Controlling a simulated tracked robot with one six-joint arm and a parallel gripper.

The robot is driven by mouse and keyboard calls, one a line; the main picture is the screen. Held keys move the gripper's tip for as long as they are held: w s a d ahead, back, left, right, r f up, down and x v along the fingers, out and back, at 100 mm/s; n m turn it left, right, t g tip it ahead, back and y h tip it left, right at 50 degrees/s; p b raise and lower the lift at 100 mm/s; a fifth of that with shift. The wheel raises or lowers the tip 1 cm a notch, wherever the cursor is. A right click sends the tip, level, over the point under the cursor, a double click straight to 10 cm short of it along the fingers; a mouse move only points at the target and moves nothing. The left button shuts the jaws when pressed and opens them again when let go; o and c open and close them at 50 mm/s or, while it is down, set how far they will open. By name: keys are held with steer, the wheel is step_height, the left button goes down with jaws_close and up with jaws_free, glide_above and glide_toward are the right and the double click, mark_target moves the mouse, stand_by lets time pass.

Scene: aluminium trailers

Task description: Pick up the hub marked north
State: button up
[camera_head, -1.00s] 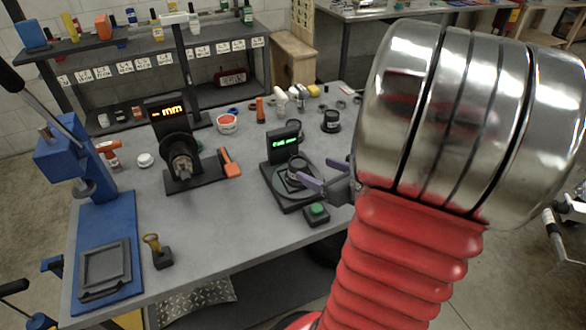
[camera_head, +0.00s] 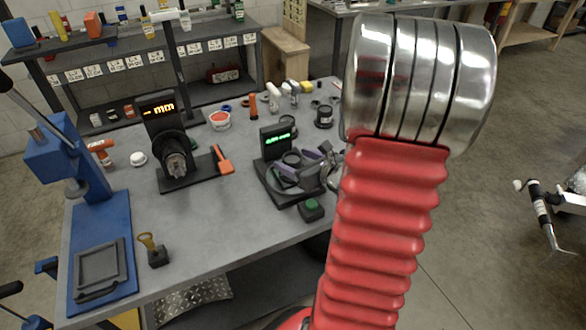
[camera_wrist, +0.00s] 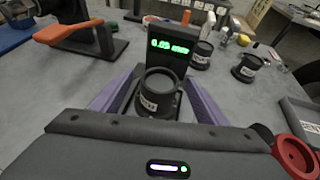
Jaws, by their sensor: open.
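A dark round hub (camera_wrist: 158,92) with a white label stands upright on the gauge with the green display (camera_wrist: 170,45). I cannot read the label. The hub also shows in the head view (camera_head: 292,158), partly hidden by my gripper. My gripper (camera_wrist: 157,97) is open, with one purple finger on each side of this hub; whether they touch it is unclear. In the wrist view two more dark labelled hubs stand beyond the gauge, one just right of the display (camera_wrist: 202,56) and one farther right (camera_wrist: 246,68). Their labels are too small to read.
An orange-handled stand (camera_head: 222,160) with an orange display is left of the gauge. A green button box (camera_head: 311,209) sits in front of it. A blue press (camera_head: 88,190) fills the table's left end. A red ring-shaped thing (camera_wrist: 296,154) is at lower right in the wrist view.

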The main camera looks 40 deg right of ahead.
mark_target(289, 156)
steer(key=shift+w+f, duration=0.1)
steer(key=shift+w, duration=0.1)
steer(key=shift+x, duration=2.6)
steer(key=shift+c, duration=0.6)
jaws_close()
step_height(289, 156, up, 10)
